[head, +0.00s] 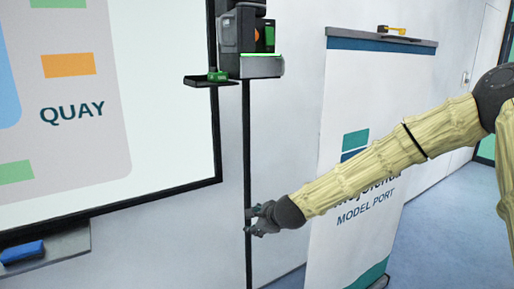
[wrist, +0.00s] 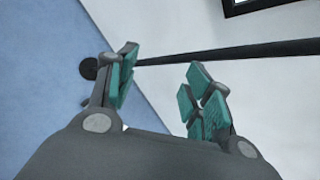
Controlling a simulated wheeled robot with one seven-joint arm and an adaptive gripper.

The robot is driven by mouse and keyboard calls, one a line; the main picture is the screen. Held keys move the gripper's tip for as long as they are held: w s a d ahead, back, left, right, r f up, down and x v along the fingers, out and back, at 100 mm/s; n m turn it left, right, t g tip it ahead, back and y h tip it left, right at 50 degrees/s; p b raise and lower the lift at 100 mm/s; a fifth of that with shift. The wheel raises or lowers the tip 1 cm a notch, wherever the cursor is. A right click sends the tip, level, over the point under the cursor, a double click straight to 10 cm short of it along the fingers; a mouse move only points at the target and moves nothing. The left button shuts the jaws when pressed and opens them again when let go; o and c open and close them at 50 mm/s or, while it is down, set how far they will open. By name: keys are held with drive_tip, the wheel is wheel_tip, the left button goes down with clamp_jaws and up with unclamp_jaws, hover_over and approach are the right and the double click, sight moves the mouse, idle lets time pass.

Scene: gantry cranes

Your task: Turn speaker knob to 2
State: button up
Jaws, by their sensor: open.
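A dark boxy device (head: 245,38) with green and orange parts stands at the top of a thin black pole (head: 247,150) in the head view; it may be the speaker. I cannot make out a knob or its markings. My gripper (head: 256,219) is well below the device, by the lower part of the pole. In the wrist view my gripper (wrist: 162,84) is open, with teal pads and nothing between them. The pole (wrist: 235,51) runs past just beyond the fingertips there; I cannot tell whether they touch it.
A large board (head: 110,186) with a dark frame is at the left, with a ledge and blue eraser (head: 22,252). A small black shelf (head: 197,82) holds a green item (head: 217,76). A banner-fronted stand (head: 380,75) is behind my arm. Blue floor (head: 440,230) shows at right.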

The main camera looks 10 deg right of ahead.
drive_tip(key=w+d+r+m+t+y+p, duration=0.1)
drive_tip(key=w+r+m+t, duration=0.15)
drive_tip(key=r, duration=1.25)
drive_tip(key=w+d+r+m+t+y, duration=0.1)
drive_tip(key=w+r+m, duration=0.3)
drive_tip(key=r, duration=1.1)
drive_tip(key=m+t+y+p, duration=0.2)
drive_tip(key=m+t+p, duration=0.15)
drive_tip(key=m, duration=0.25)
approach(257, 36)
drive_tip(key=x, duration=0.8)
drive_tip(key=shift+w+a+r, duration=0.1)
drive_tip(key=shift+w+a, duration=0.1)
drive_tip(key=shift+a, duration=0.35)
drive_tip(key=shift+c, duration=0.4)
drive_tip(key=c, duration=0.9)
